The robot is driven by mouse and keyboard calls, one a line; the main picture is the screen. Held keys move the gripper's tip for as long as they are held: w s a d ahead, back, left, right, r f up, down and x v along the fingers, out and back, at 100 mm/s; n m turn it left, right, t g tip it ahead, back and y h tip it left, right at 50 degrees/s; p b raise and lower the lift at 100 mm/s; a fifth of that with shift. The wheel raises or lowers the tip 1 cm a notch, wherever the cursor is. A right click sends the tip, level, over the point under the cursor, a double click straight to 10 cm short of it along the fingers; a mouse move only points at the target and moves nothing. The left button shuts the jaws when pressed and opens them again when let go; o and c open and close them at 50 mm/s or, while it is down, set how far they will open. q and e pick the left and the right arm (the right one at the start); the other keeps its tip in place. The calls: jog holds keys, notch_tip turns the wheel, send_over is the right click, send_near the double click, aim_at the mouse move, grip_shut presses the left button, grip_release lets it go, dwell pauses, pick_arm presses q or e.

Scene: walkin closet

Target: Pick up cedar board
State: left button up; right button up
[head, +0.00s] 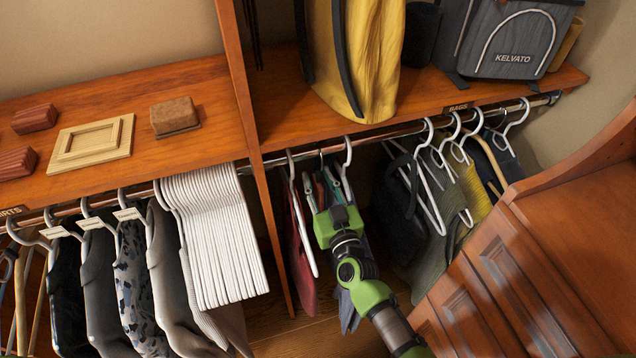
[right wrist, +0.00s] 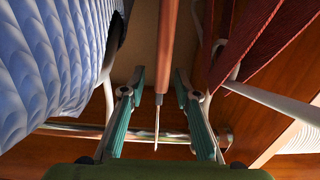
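A light wooden panel with a raised frame (head: 91,143) lies flat on the upper left shelf. Two reddish-brown ridged blocks (head: 34,118) (head: 16,162) lie to its left. I cannot tell for sure which of these is the cedar board. My right gripper (head: 327,188) is below the rail in the section right of the upright divider, among hanging clothes, well away from the panel and blocks. In the right wrist view its green-padded fingers (right wrist: 159,82) are spread apart. My left gripper is out of view.
A brown brush-like block (head: 174,116) sits right of the panel on the shelf (head: 218,108). A wooden divider (head: 238,80) separates the sections. White hangers (head: 215,240) and clothes crowd the rail below. A yellow bag (head: 370,55) and grey bag (head: 510,40) stand on the right shelf.

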grip_shut()
jog(key=shift+r, duration=0.1)
